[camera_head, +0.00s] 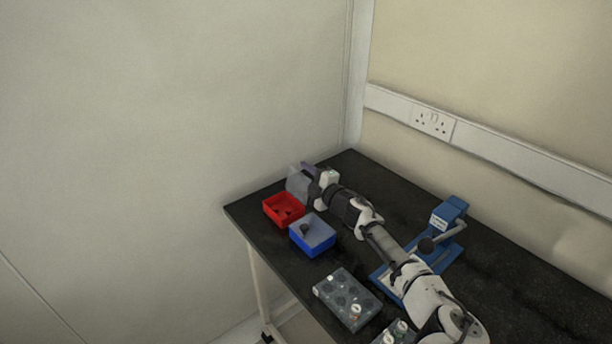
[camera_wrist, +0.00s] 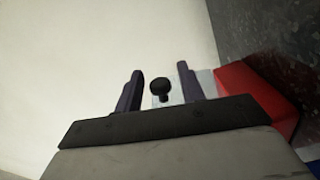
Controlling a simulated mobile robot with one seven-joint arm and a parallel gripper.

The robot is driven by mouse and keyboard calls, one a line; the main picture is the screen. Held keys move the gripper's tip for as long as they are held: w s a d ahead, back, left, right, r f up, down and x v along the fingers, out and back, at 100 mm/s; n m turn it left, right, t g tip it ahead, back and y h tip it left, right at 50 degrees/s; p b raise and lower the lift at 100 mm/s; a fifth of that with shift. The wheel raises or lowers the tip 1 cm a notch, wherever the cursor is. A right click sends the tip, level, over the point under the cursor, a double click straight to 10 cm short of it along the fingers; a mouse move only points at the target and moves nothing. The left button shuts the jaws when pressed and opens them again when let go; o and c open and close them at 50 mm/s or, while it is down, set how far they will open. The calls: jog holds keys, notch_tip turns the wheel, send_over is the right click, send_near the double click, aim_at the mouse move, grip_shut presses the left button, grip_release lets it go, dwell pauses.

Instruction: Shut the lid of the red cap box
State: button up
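The red cap box (camera_head: 283,215) stands near the table's far left corner, its top uncovered, with dark shapes inside. Its clear lid (camera_head: 296,184) stands raised at the box's far side. In the wrist view the red box (camera_wrist: 262,98) is at the right, and the pale lid (camera_wrist: 176,76) with its black knob (camera_wrist: 160,89) lies ahead. My gripper (camera_head: 308,172) is beside the raised lid. In the wrist view, its fingers (camera_wrist: 160,70) are apart, one on each side of the knob, with gaps visible. Contact with the lid cannot be told.
A blue box (camera_head: 313,243) with a clear lid and dark knob stands beside the red one, its lid down. A grey rack (camera_head: 347,298) is nearer, with another partly hidden. A blue lever device (camera_head: 447,222) stands to the right of my arm. A wall borders the table's back.

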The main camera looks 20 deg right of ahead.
jog(key=shift+c, duration=0.5)
grip_shut()
